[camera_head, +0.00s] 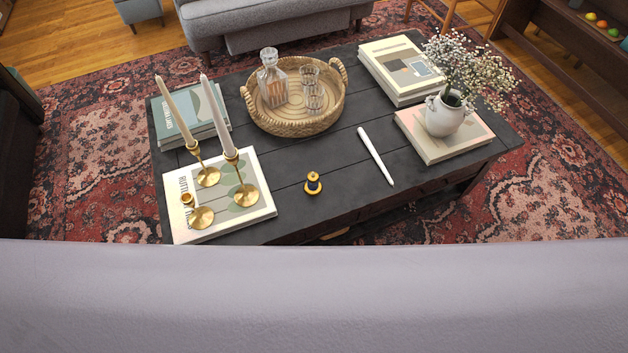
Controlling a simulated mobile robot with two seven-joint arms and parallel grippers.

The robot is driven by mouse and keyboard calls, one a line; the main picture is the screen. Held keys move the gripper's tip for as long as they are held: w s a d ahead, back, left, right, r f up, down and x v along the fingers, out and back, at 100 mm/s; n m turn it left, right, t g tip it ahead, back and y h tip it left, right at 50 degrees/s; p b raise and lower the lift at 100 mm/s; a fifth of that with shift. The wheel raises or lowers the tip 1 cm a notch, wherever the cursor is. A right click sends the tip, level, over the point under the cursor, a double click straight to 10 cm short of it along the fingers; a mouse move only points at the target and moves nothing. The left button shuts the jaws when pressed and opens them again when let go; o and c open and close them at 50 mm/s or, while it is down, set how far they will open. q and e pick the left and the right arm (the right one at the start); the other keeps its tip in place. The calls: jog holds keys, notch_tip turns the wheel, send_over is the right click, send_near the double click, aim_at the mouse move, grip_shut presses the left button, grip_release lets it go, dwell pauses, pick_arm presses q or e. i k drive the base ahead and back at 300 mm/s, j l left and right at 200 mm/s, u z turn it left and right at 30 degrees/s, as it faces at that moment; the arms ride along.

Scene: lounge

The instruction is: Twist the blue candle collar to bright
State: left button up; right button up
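A small brass-coloured piece with a dark band around its lower part (313,183) stands upright on the dark coffee table (290,182). Whether that band is the blue collar, and how it is set, is too small to tell. Two tall brass candlesticks on a book at the left hold a cream candle (176,112) and a pale grey-white candle (218,117). A short brass candlestick (200,216) beside them holds none. A white candle-like stick (375,155) lies on the table. Neither of my grippers is in view.
A grey sofa back (310,295) fills the foreground, between me and the table. A wicker tray (298,122) with a decanter and glasses is at the back. Books and a flower vase (444,116) stand at the right. The tabletop around the small brass piece is clear.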

aim_at(313, 178)
jog(key=i+l+u, duration=0.1)
jog(key=l, duration=0.25)
jog(key=i+l+u, duration=0.25)
jog(key=i+l, duration=0.15)
jog(key=l, duration=0.3)
jog(key=i+l+u, duration=0.15)
jog(key=l, duration=0.25)
jog(key=i+l+u, duration=0.1)
jog(key=l, duration=0.25)
